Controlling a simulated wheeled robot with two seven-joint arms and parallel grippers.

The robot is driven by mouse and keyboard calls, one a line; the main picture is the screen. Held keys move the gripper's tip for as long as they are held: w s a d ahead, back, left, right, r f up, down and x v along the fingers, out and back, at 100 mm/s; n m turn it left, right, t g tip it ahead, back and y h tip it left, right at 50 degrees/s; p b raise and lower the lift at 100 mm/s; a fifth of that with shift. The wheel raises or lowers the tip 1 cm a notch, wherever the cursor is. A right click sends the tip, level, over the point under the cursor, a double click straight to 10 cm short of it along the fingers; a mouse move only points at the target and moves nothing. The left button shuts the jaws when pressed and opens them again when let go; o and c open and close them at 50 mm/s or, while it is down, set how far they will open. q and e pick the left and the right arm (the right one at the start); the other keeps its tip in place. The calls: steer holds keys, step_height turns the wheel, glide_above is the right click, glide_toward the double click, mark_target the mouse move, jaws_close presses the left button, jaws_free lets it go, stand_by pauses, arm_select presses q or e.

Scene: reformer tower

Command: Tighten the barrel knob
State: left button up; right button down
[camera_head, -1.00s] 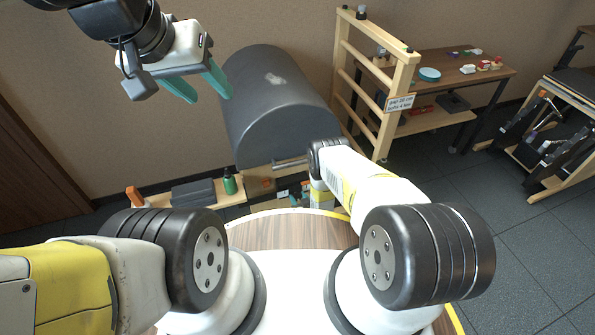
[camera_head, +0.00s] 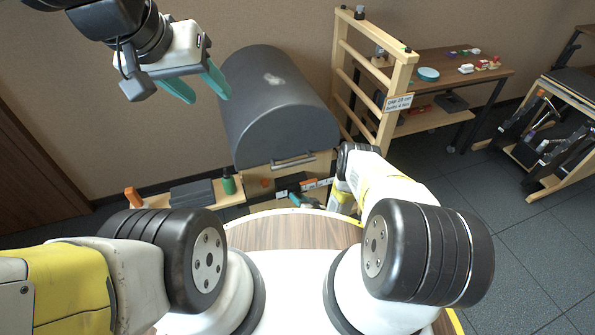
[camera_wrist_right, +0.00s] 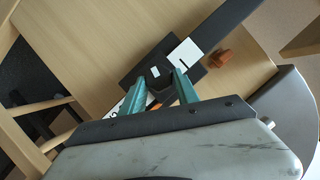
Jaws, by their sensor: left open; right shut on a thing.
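The dark grey barrel (camera_head: 275,105) sits on a light wooden frame, with a metal bar (camera_head: 293,161) at its front. Below it, a dark slide with a white scale strip (camera_head: 318,184) runs along the wood. My right gripper (camera_head: 300,200) is low under the barrel, partly hidden by the frame and my arm. In the right wrist view its green fingers (camera_wrist_right: 160,88) are shut around a dark part, which looks like the barrel knob (camera_wrist_right: 161,95), against a black plate with a white square. My left gripper (camera_head: 204,90) is open and empty, left of the barrel.
A wooden ladder frame (camera_head: 398,105) rises right of the barrel. A table (camera_head: 455,70) with small items stands behind.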

stand_by(0.3)
steer(key=c, duration=0.9)
jaws_free()
steer(key=v, duration=0.7)
steer(key=shift+s+d, duration=0.2)
steer(key=shift+s, duration=0.15)
steer(key=shift+r, duration=0.1)
